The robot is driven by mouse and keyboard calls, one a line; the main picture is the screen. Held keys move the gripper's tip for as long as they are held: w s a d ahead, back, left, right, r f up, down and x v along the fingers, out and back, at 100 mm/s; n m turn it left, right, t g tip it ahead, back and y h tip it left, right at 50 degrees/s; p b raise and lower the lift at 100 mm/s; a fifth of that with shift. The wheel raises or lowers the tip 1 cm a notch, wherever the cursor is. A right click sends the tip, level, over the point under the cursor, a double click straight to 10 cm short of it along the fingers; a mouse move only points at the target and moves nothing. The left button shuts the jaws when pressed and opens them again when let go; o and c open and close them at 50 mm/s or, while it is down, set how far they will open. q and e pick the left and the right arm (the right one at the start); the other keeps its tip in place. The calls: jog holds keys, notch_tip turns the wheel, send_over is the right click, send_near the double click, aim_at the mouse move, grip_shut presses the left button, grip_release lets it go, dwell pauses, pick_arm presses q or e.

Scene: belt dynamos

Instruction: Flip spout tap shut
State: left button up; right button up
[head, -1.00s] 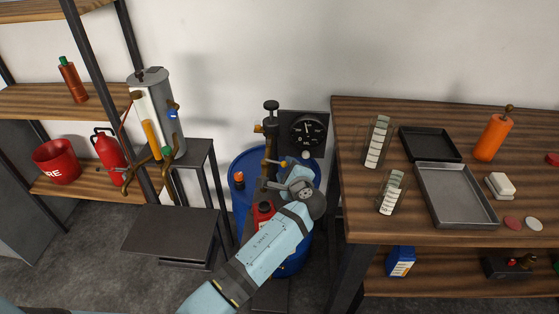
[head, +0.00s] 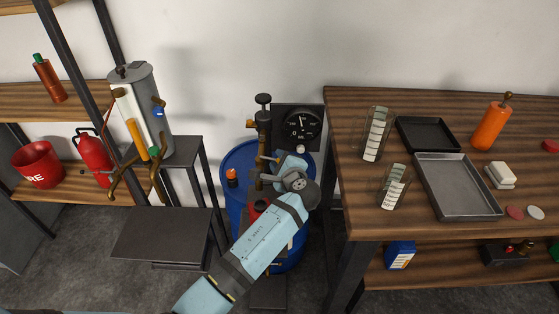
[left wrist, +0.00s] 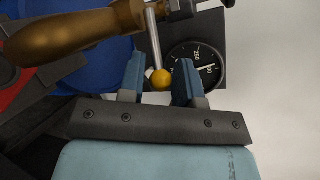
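The fingers are open, one on each side of the ball, with a gap showing. The lever joins a brass fitting (left wrist: 125,18) at the top, beside a large brown-gold rounded part (left wrist: 60,36). In the head view my left gripper (head: 288,165) is at the brass and black pipe (head: 263,140) above the blue drum (head: 238,190). The gripper and forearm hide the lever there. My right gripper is not seen.
A round black gauge (head: 302,122) is close behind the gripper. A wooden table (head: 400,225) with trays stands to the right. A grey cylinder with brass taps (head: 150,110) is on a stand at the left, near the shelf rack (head: 75,190).

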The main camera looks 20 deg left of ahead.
pick_arm(q)
grip_shut()
jog(key=w+n+g+y, duration=0.1)
jog(key=n+g+y+b, duration=0.1)
jog(key=n+g+y, duration=0.1)
jog(key=shift+w+a, duration=0.2)
jog(key=shift+w, duration=0.15)
jog(key=shift+r, duration=0.1)
jog(key=shift+o, duration=2)
grip_release()
jog(key=shift+d, duration=0.1)
